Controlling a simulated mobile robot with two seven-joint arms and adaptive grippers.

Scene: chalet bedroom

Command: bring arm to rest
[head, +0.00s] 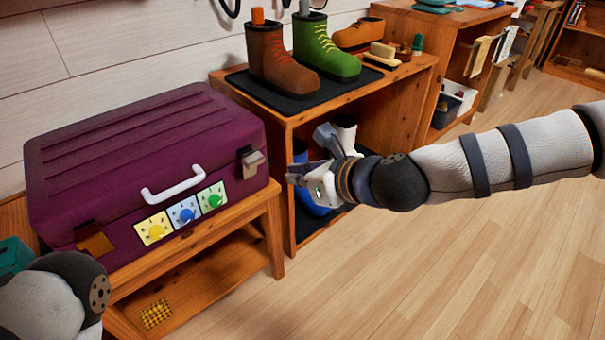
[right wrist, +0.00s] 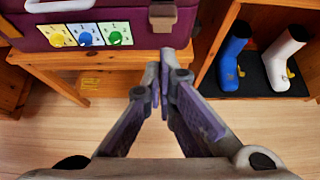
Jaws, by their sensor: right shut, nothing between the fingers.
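My right arm (head: 500,163) reaches in from the right in the head view. Its gripper (head: 296,173) is in front of the shoe cabinet, just right of the purple suitcase (head: 140,150). In the right wrist view the gripper's fingers (right wrist: 165,85) come together with nothing between them, below the suitcase's right latch (right wrist: 162,16). The gripper looks apart from the suitcase. Part of my left arm (head: 50,300) shows at the lower left of the head view; its gripper is out of the picture.
The closed suitcase lies on a wooden bench (head: 200,240). The shoe cabinet (head: 285,115) holds a brown boot (head: 272,60) and a green boot (head: 322,50) on top. A blue boot (right wrist: 233,55) and a white boot (right wrist: 285,55) stand inside. The wooden floor (head: 450,265) at right is clear.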

